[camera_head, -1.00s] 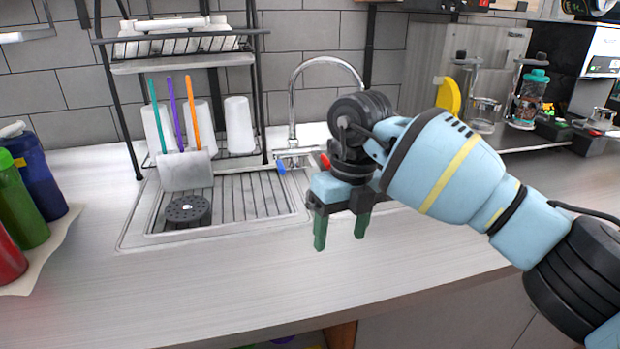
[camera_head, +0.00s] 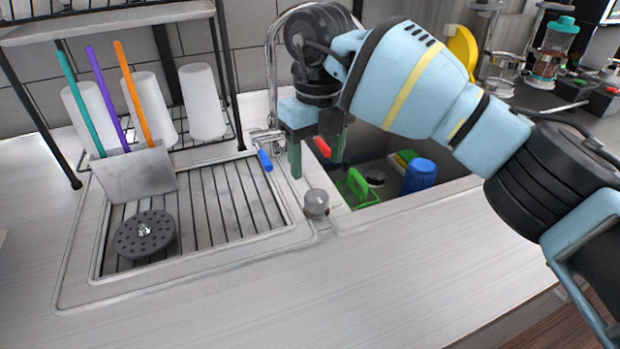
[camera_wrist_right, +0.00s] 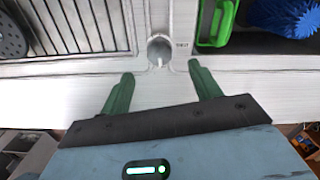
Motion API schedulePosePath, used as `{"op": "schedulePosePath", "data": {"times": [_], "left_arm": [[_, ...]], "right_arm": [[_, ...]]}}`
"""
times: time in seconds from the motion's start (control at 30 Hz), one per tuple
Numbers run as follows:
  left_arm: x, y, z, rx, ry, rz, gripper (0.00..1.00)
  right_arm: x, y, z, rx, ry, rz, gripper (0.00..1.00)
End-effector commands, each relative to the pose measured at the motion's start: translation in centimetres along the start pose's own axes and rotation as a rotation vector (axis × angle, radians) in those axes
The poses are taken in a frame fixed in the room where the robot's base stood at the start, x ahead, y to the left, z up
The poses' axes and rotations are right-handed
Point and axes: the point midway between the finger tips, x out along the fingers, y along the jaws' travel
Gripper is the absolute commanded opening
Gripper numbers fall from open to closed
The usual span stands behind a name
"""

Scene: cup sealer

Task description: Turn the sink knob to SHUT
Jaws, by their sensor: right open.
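The sink knob (camera_head: 316,204) is a small round grey knob on the front rim between the drainboard and the basin. In the right wrist view the knob (camera_wrist_right: 159,50) sits just beyond the fingertips, centred between them, with small lettering to its right that seems to read SHUT. My right gripper (camera_head: 316,168) is open and empty, its green fingers pointing down. In the head view it appears just above and behind the knob; in the wrist view the fingertips (camera_wrist_right: 161,76) look apart from it. My left gripper is in neither view.
The faucet with its blue (camera_head: 264,160) and red (camera_head: 322,147) handles stands behind my gripper. The basin holds a green item (camera_head: 353,188) and a blue brush-like item (camera_head: 419,176). A utensil holder (camera_head: 135,174) and a drain strainer (camera_head: 144,233) sit on the drainboard. The front counter is clear.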

Motion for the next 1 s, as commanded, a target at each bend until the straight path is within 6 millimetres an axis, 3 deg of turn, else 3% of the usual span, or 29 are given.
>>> {"op": "schedulePosePath", "data": {"times": [0.27, 0.7, 1.0], "left_arm": [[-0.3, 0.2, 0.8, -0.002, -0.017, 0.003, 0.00], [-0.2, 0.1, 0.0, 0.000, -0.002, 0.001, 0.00], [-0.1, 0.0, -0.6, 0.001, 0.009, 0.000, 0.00]], "right_arm": [[1.2, 0.0, 0.0, 0.000, 0.002, 0.001, 0.63], [7.0, 0.0, 0.0, 0.000, 0.001, 0.001, 0.63], [7.8, 0.0, 0.0, 0.000, -0.001, 0.000, 0.63]]}}
